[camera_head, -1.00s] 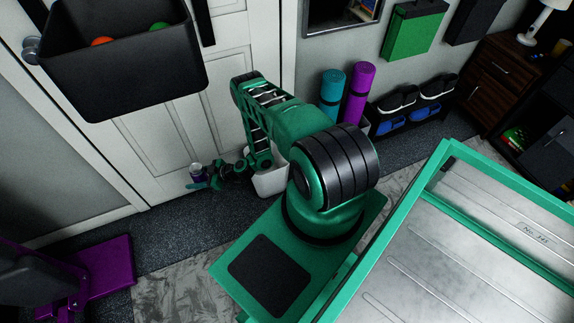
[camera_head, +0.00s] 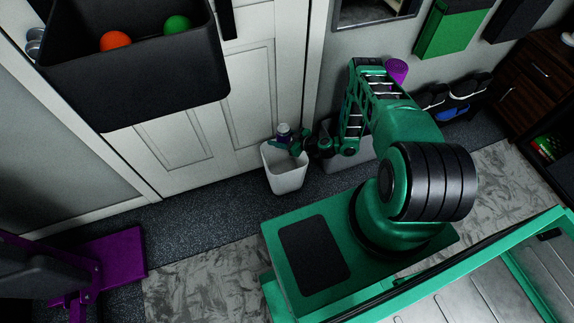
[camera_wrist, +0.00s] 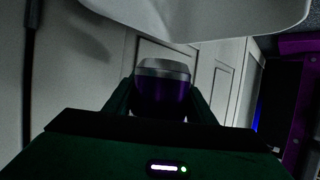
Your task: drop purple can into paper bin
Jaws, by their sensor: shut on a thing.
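The purple can (camera_head: 284,130) with a pale top is between the fingers of my gripper (camera_head: 287,140). In the wrist view the can (camera_wrist: 162,92) shows a silver end and a purple body, with a dark finger on each side. The white paper bin (camera_head: 285,178) stands on the floor by the door. In the head view the can and gripper appear at the bin's far rim, over its opening; their exact height above it is hard to tell. The bin's pale rim (camera_wrist: 205,18) crosses the top of the wrist view.
A white door (camera_head: 190,130) stands behind the bin. A black wall box (camera_head: 140,75) holds an orange ball and a green ball. Another pale container (camera_head: 352,168) is partly hidden by my arm. Purple gym equipment (camera_head: 112,260) stands at left. Dark floor left of the bin is clear.

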